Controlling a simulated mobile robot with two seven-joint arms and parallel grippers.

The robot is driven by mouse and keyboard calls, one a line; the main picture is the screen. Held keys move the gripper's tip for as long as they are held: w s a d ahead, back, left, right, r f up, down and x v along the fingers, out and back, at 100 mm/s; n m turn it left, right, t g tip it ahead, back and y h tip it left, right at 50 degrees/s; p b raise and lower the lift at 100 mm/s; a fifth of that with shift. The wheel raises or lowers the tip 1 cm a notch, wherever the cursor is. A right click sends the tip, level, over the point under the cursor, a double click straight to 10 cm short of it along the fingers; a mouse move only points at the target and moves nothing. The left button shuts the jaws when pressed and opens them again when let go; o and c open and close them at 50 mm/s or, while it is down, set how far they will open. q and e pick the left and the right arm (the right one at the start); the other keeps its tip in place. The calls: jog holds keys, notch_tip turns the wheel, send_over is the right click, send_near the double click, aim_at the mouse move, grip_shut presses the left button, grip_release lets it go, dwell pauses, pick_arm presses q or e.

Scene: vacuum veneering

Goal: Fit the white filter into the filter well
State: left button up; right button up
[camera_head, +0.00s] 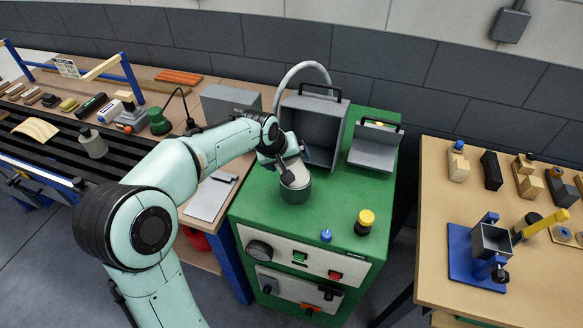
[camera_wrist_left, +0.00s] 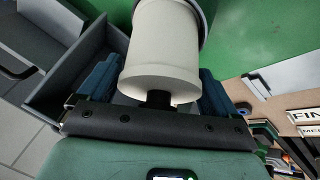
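The white filter (camera_wrist_left: 160,50) is a pale cylinder with a wider flange and a short black knob facing my wrist. My left gripper (camera_wrist_left: 160,82) has its blue-padded fingers against both sides of the flange. In the head view the left gripper (camera_head: 287,160) is over the green machine, with the filter (camera_head: 298,174) below it. The filter well is a dark grey round cup (camera_head: 295,192) on the machine top. The filter's lower end is at the well's mouth; its depth inside is hidden. The well's dark rim shows at the top of the wrist view (camera_wrist_left: 207,14). My right gripper is out of view.
A grey open box (camera_head: 318,125) with a pale hose stands close behind the well, and a grey lidded box (camera_head: 374,150) stands to its right. A yellow knob (camera_head: 366,218) and a blue knob (camera_head: 326,235) rise from the machine's front right.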

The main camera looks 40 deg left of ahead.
pick_arm(q)
jog(key=c, duration=1)
jog(key=shift+r+m+p, duration=1)
jog(key=shift+r+p, duration=0.1)
jog(key=shift+r, duration=8.25)
jog(key=shift+c, duration=0.2)
jog(key=d+f+m+h, duration=0.1)
jog(key=f+m, duration=0.2)
jog(key=m, duration=0.1)
jog(key=d+f+m+g+h, duration=0.1)
jog(key=f+m, duration=0.1)
jog(key=m, duration=0.3)
jog(key=f+m+h, duration=0.2)
jog(key=f+m, duration=0.1)
jog(key=m, duration=0.2)
jog(key=shift+w+d+f+g, duration=0.3)
jog(key=shift+d, duration=0.1)
jog(key=m, duration=0.1)
jog(key=f+m+h, duration=0.1)
jog(key=m, duration=0.1)
jog(key=shift+d+f, duration=0.15)
jog(key=shift+d, duration=0.05)
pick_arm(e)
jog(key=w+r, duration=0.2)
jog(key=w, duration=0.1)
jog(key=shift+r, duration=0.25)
